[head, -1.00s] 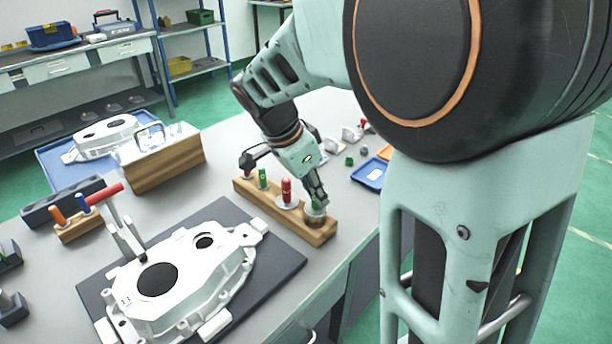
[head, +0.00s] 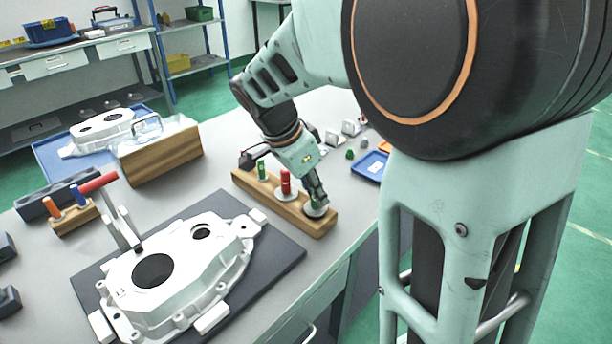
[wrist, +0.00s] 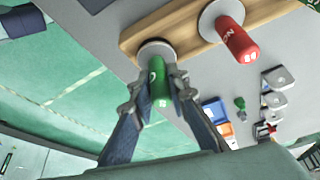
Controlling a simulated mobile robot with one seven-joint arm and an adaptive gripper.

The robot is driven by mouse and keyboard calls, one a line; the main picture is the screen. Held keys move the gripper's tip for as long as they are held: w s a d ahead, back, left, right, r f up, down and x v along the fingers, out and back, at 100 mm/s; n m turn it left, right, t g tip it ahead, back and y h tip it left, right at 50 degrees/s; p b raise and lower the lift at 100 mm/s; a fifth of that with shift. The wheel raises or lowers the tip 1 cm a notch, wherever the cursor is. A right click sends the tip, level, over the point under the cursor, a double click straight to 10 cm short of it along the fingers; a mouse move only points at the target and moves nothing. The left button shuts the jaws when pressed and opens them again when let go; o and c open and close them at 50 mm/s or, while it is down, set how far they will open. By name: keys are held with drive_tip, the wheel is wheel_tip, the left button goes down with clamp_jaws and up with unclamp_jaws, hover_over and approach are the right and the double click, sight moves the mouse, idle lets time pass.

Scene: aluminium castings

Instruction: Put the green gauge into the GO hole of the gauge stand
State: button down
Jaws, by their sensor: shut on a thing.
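The wooden gauge stand (head: 290,208) lies on the bench right of the white casting. My gripper (head: 315,198) points down at its near right end. In the wrist view my gripper (wrist: 158,98) is shut on the green gauge (wrist: 157,78), one finger on each side. The gauge's pale round flange (wrist: 156,50) is at the stand's wood (wrist: 180,28); whether it rests fully on it I cannot tell. In the head view the flange shows low at the stand's top, and the fingers mostly hide the green handle. The hole is hidden beneath it.
A red NO GO gauge (head: 285,183) stands upright in the stand beside my gripper. A smaller green gauge (head: 262,171) stands farther left. The white casting (head: 180,275) on a dark mat is at the front; a blue tray (head: 370,167) is to the right.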

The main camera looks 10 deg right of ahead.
drive_tip(key=shift+f+b, duration=0.4)
drive_tip(key=shift+f, duration=0.1)
drive_tip(key=c, duration=1.8)
unclamp_jaws()
drive_tip(key=v, duration=1.2)
